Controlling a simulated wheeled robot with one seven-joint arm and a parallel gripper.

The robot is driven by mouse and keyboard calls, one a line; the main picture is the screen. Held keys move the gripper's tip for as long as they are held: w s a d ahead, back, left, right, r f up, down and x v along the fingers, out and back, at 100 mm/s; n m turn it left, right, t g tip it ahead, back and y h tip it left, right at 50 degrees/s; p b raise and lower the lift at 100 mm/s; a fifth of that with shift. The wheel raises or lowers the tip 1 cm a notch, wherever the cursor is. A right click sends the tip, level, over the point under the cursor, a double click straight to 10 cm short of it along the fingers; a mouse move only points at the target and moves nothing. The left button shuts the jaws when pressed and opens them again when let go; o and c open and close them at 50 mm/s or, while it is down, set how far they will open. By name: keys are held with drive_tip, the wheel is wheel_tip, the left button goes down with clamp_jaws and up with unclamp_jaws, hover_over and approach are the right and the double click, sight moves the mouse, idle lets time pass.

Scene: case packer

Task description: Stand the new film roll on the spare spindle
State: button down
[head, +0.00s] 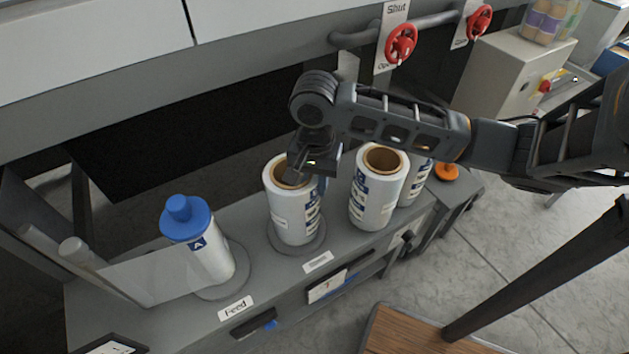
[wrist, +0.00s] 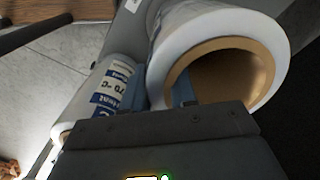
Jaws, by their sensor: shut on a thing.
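A white film roll (head: 292,215) with a brown core and blue print stands upright over a round grey base (head: 318,243) on the grey bench. I cannot tell whether it touches that base, and any spindle inside it is hidden. My gripper (head: 308,178) is shut on the roll's wall from above, one finger in the core and one outside. The wrist view shows the gripper's blue fingers (wrist: 160,90) on either side of the roll's wall (wrist: 165,50). The core (wrist: 235,75) looks dark inside.
A blue-capped roll marked A (head: 213,255) stands left behind the Feed label (head: 235,308). Another film roll (head: 372,205) stands close on the right, with one more (head: 416,182) behind it. An orange knob (head: 446,172) is at the bench's right end. Red valve wheels (head: 401,44) are above.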

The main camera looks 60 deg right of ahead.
drive_tip(key=c, duration=0.9)
unclamp_jaws()
drive_tip(key=shift+f, duration=0.1)
